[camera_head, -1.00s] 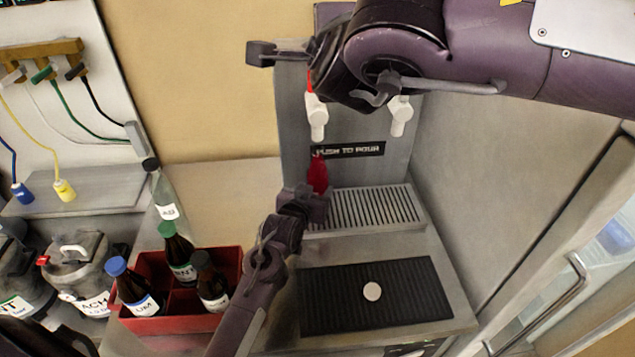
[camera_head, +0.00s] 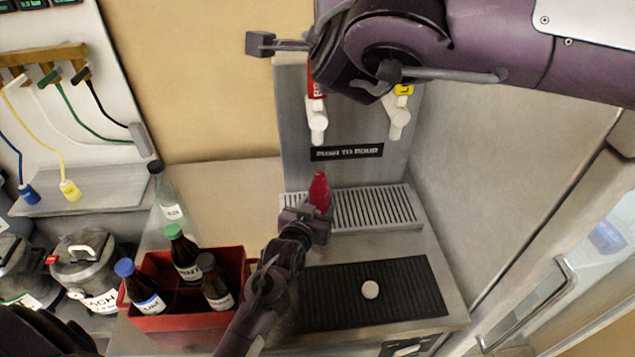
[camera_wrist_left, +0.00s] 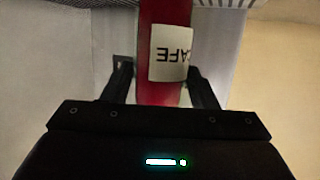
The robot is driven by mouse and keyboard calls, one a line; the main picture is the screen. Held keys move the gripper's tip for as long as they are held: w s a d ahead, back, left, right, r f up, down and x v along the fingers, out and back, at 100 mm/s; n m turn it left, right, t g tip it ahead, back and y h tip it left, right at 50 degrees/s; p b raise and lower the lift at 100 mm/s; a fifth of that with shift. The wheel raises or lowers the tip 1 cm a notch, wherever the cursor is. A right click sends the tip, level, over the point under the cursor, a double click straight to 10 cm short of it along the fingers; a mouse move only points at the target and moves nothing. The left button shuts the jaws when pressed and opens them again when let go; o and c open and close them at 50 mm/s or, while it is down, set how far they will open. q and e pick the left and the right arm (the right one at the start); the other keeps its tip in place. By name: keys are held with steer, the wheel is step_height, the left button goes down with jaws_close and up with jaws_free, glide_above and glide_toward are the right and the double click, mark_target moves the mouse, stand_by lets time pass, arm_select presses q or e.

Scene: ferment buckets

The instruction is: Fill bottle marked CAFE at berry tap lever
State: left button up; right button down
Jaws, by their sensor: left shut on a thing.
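The red bottle (camera_head: 319,192) is upright at the left part of the drip tray, below the red-labelled tap (camera_head: 317,118). My left gripper (camera_head: 306,222) is shut on it from the front. The left wrist view shows the bottle (camera_wrist_left: 165,60) between the two fingers (camera_wrist_left: 160,88), its white label reading CAFE upside down. The bottle's mouth is below the tap spout, with a gap between them.
A yellow-labelled tap (camera_head: 399,115) is to the right. The slatted drip tray (camera_head: 375,208) is otherwise clear. A black mat (camera_head: 420,290) with a white disc (camera_head: 370,290) lies in front. A red crate (camera_head: 190,321) of capped bottles and a clear bottle (camera_head: 170,205) stand left.

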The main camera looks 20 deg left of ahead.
arm_select(q)
steer(key=s+d+p, duration=0.4)
steer(key=s, duration=0.4)
steer(key=shift+r, duration=0.15)
stand_by(0.4)
steer(key=shift+w, duration=0.1)
